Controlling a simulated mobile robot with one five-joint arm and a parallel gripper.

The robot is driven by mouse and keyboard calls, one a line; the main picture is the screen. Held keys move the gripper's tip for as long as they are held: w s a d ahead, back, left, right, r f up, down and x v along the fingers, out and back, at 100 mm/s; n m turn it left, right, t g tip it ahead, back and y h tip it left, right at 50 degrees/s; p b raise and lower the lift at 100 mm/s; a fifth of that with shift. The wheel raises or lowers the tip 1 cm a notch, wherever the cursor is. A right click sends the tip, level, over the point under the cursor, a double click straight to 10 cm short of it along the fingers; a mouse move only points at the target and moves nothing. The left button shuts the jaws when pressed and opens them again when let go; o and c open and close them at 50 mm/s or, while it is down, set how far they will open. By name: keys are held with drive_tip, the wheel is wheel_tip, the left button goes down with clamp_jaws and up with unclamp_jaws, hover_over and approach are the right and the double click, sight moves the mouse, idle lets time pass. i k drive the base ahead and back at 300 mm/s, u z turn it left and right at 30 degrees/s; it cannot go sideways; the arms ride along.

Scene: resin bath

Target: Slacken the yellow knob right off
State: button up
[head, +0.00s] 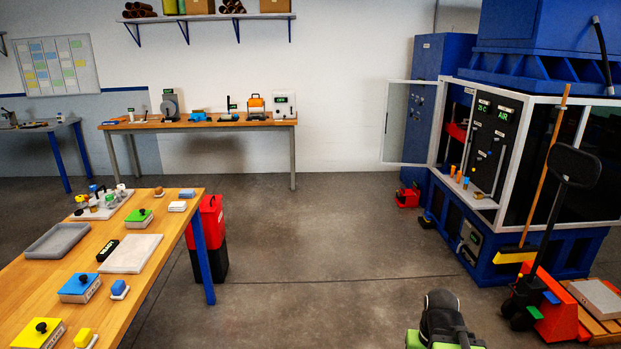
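I cannot pick out a yellow knob for certain. On the blue and white machine at the right, several small upright pieces stand on the ledge by the open door. They include an orange-yellow one (459,176) and a blue one (466,183), too small to tell as knobs. On the near wooden table, a yellow-topped box (38,331) carries a black knob (41,326), and a small yellow block (83,336) sits beside it. Part of my black and green arm shows at the bottom edge. No gripper fingers can be made out.
The wooden table (172,225) fills the left foreground. A red and black toolbox (208,238) stands beside it. A broom (540,190) leans on the machine, and an orange pallet truck (556,314) stands at the lower right. The middle floor (300,250) is clear.

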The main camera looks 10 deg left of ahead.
sight(79, 199)
drive_tip(key=u, duration=0.25)
drive_tip(key=i, duration=1.9)
drive_tip(key=u, duration=1.65)
drive_tip(key=i, duration=1.2)
drive_tip(key=u, duration=0.5)
drive_tip(key=k, duration=0.65)
drive_tip(key=u, duration=0.2)
drive_tip(key=i, duration=0.65)
drive_tip(key=z, duration=0.25)
drive_tip(key=k, duration=0.6)
drive_tip(key=u, duration=2.5)
